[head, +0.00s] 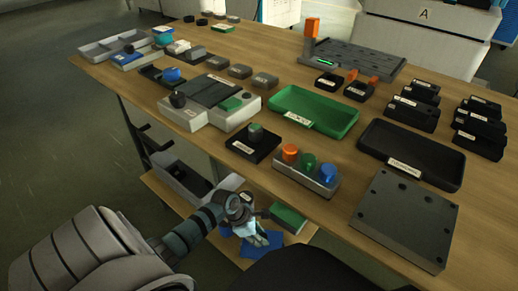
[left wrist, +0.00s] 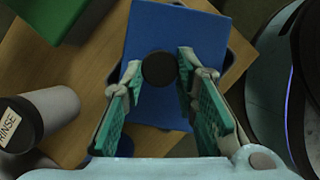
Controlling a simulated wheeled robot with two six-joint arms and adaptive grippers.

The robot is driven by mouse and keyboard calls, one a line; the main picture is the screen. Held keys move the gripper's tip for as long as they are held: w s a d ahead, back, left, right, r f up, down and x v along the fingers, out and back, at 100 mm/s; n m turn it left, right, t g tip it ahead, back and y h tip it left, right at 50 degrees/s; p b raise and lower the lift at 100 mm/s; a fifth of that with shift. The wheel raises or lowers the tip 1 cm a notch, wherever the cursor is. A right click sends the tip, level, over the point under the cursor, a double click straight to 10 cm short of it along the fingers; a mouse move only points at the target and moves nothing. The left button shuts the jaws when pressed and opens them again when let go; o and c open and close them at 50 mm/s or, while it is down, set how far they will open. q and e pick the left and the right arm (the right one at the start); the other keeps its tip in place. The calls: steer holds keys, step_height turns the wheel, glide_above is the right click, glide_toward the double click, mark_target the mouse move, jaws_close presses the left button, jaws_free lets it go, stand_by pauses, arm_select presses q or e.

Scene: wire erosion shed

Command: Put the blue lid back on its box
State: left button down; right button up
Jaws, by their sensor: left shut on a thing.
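The blue lid (left wrist: 190,45) has a round black knob (left wrist: 159,69) in its middle. My left gripper (left wrist: 160,72) is shut on this knob, one finger on each side. The dark rim of a box (left wrist: 240,52) shows past the lid's right edge, below the lid and turned a little against it. I cannot tell whether the lid touches the box. In the head view my left gripper (head: 257,236) is low at the lower shelf, with the blue lid (head: 264,246) under its fingers. The box is mostly hidden there. My right gripper is not in view.
On the lower shelf (head: 163,184) a green box (head: 289,216) stands beside the lid. A pale container labelled RINSE (left wrist: 45,115) stands close to my left gripper. The wooden tabletop (head: 330,170) overhangs behind, crowded with trays and blocks.

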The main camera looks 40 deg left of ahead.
arm_select(q)
steer(key=c, duration=1.2)
jaws_free()
steer(key=o, duration=0.5)
steer(key=shift+r, duration=0.1)
